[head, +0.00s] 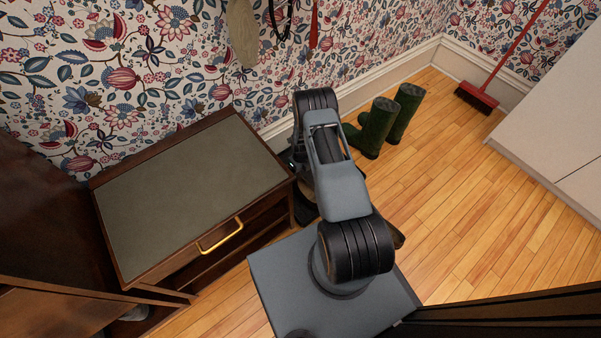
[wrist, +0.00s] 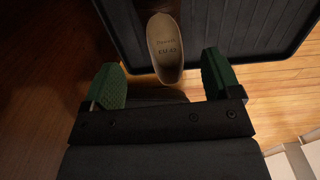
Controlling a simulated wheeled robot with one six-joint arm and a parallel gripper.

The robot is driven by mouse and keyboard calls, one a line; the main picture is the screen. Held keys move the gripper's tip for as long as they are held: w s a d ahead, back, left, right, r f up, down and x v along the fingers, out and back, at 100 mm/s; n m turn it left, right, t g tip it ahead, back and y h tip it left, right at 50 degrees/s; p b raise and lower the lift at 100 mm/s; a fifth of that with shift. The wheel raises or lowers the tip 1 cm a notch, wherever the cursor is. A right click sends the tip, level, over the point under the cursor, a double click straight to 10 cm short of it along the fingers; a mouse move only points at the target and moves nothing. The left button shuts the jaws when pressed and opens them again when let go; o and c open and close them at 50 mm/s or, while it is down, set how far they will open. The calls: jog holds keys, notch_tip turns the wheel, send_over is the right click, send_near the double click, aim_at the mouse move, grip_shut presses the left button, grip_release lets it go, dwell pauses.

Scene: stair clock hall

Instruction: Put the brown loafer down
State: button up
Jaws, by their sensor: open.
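In the wrist view a shoe with a pale tan insole and dark lettering, the loafer (wrist: 165,45), shows at the top middle. Its rounded heel end points toward my gripper (wrist: 162,68). The green fingertips stand wide apart on either side of the heel, with a visible gap on both sides. The loafer lies over a dark ribbed tray (wrist: 220,25), and its heel end reaches the tray's near edge. I cannot tell whether it touches the tray. The toe is cut off by the frame. In the head view my arm hides the gripper and the loafer.
A dark wooden cabinet (head: 190,190) with a grey top and brass handle stands left of my arm. Green boots (head: 378,128) stand by the wall. A red broom (head: 478,98) leans in the corner. A pale cabinet (head: 555,120) is at right. Open wooden floor (head: 470,220) lies between.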

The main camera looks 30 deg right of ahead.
jog(key=s+a+r+n+t, duration=0.1)
jog(key=a+r+n, duration=0.2)
jog(key=r+n, duration=0.9)
jog(key=a+r+n, duration=0.3)
jog(key=r+n, duration=0.1)
jog(key=r, duration=1.7)
jog(key=s+a+r+n, duration=0.2)
jog(key=s+r+n, duration=0.5)
jog(key=s+n, duration=0.1)
jog(key=s+a+r+n+t, duration=0.1)
jog(key=s+a+r+n, duration=0.2)
jog(key=s+r+n, duration=0.4)
jog(key=s+n, duration=0.2)
jog(key=s, duration=0.1)
jog(key=shift+s+a+n+t, duration=0.3)
jog(key=shift+c, duration=0.3)
